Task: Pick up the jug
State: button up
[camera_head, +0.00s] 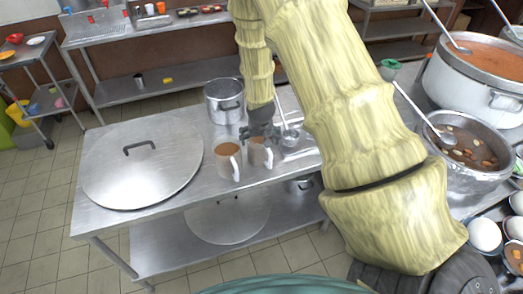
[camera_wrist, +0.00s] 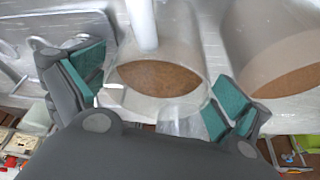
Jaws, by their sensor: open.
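Two similar clear jugs with brown contents and white handles stand upright side by side on the steel table. My gripper (camera_head: 262,133) is over the right jug (camera_head: 260,154); the left jug (camera_head: 226,161) is just beside it. In the wrist view, my gripper (camera_wrist: 155,98) is open, with one teal-padded finger on each side of the nearer jug (camera_wrist: 160,78). Its white handle (camera_wrist: 142,22) points up in that picture. The other jug (camera_wrist: 270,45) is close beyond the right finger. I cannot tell whether either finger touches a jug.
A large round lid (camera_head: 142,170) lies at the table's left. A steel pot (camera_head: 223,101) stands behind the jugs, and a ladle (camera_head: 289,136) lies close to their right. Soup pots (camera_head: 490,100) crowd the right counter. The table's front edge is close to the jugs.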

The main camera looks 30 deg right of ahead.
jog(key=c, duration=1.7)
jog(key=shift+c, duration=0.6)
jog(key=shift+r, duration=0.2)
